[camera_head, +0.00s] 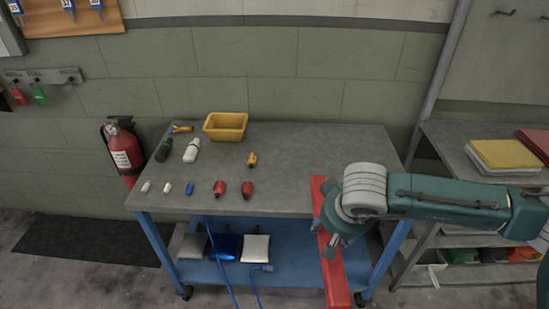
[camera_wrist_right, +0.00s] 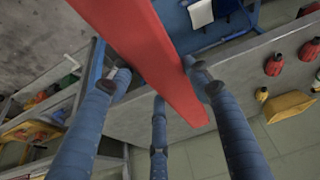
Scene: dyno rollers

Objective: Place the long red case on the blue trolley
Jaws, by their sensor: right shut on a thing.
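The long red case (camera_head: 333,278) is in my right gripper (camera_head: 333,243), in front of the right end of the blue trolley (camera_head: 270,205). Its far end reaches to the trolley top's front right edge; its near end points toward me. Whether it touches the trolley is unclear. The right wrist view shows the red case (camera_wrist_right: 150,50) between the blue fingers of the right gripper (camera_wrist_right: 160,84). The trolley has a grey top and a blue lower shelf. My left gripper is not in view.
The top holds a yellow bin (camera_head: 226,127), bottles, and several small red, white, blue and yellow items, mostly left. Its right part is clear. A grey bench (camera_head: 440,145) with folders stands right. A fire extinguisher (camera_head: 124,150) is at left. Blue cables hang from the lower shelf.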

